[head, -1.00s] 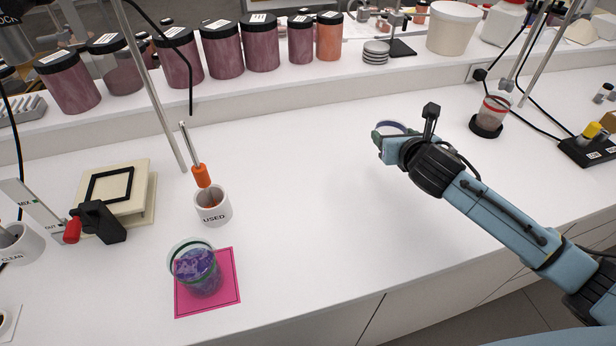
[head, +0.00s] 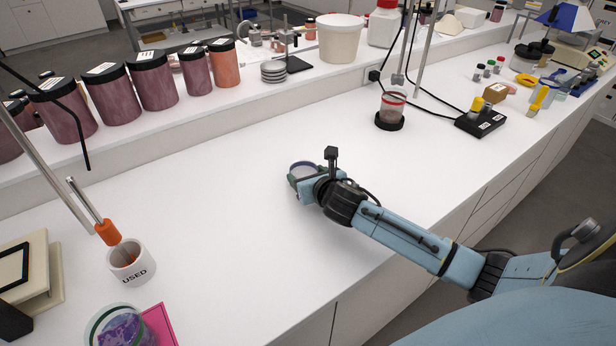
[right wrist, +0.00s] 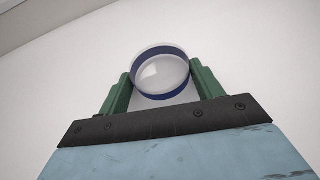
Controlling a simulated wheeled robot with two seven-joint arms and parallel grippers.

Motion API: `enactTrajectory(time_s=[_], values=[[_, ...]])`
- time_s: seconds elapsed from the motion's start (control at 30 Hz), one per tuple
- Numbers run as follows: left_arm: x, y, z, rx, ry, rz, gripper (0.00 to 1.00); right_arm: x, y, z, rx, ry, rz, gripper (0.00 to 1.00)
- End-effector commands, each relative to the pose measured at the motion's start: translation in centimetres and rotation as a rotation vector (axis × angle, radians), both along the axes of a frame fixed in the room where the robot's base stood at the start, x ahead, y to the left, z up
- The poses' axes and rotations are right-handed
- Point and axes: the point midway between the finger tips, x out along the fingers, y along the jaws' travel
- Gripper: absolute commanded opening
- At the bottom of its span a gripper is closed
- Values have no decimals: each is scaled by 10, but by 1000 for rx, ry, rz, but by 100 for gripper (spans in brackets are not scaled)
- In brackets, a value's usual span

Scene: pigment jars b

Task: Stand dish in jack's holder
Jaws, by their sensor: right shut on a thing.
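A round, clear dish with a dark blue band (right wrist: 165,72) sits between the green fingers of my right gripper (head: 300,176) in the right wrist view. My right gripper is shut on it over the bare middle of the bench. In the head view the dish (head: 303,167) shows only partly past the gripper. A beige stand with two plates (head: 40,285) and a black square frame on top (head: 12,268) is cut off at the left edge. It may be the jack with its holder. My left gripper is out of view.
A white cup marked USED (head: 131,263) holds an orange-handled tool. A red-banded jar (head: 392,104) stands in a black ring base (head: 389,123). Pigment jars (head: 152,82) line the back shelf. The bench middle is clear.

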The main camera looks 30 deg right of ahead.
Motion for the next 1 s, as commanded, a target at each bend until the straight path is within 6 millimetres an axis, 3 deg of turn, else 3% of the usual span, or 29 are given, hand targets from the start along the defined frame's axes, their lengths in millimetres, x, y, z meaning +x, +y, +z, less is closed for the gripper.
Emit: enactTrajectory(time_s=[0.27,0.3,0.43,0.77,1.0], values=[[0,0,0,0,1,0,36,0,0,-2,-1,-1,0,44],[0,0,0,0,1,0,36,0,0,-1,0,-1,0,71],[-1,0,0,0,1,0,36,0,0,-1,0,-1,0,87],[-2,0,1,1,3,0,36,0,0,2,0,-2,0,87],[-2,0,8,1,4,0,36,-28,4,14,-3,2,2,87]])
